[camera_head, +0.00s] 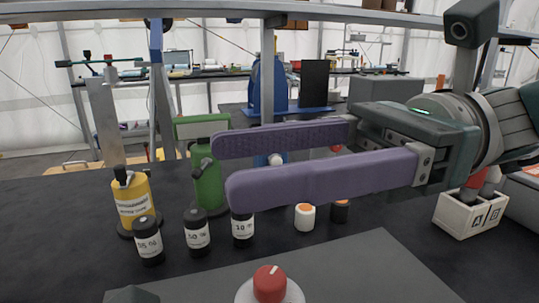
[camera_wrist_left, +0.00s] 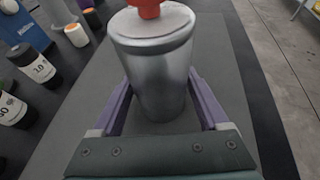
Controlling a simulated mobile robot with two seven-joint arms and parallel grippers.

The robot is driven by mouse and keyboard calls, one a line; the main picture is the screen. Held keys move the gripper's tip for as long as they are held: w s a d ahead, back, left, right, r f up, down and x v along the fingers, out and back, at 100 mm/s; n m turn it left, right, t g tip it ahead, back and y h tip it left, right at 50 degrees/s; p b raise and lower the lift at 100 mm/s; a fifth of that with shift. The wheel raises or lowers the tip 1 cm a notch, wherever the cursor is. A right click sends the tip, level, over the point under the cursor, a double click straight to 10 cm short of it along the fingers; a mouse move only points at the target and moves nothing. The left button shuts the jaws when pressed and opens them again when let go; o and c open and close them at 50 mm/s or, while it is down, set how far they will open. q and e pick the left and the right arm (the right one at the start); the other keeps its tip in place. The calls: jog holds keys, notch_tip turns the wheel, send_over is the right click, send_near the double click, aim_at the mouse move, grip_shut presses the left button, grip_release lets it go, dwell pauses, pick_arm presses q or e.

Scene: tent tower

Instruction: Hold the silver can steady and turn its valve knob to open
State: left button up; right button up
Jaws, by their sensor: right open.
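The silver can (camera_wrist_left: 158,80) stands upright on a grey mat (camera_head: 370,275). Its red valve knob (camera_head: 270,283) sits on top of the pale lid at the bottom of the head view, which cuts off the body. The knob (camera_wrist_left: 148,8) is partly cut off at the top of the left wrist view. My left gripper (camera_wrist_left: 160,100) has its purple fingers on both sides of the can, meeting its sides. My right gripper (camera_head: 225,167) is open and empty, its fingers pointing left, above and beyond the knob in the head view.
Black labelled bottles (camera_head: 197,232), a yellow bottle (camera_head: 132,200), a green canister (camera_head: 208,180) and a small orange-capped jar (camera_head: 305,217) stand behind the mat. A white A/B crate (camera_head: 470,214) is at right. The mat right of the knob is clear.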

pick_arm(q)
jog(key=o, duration=0.3)
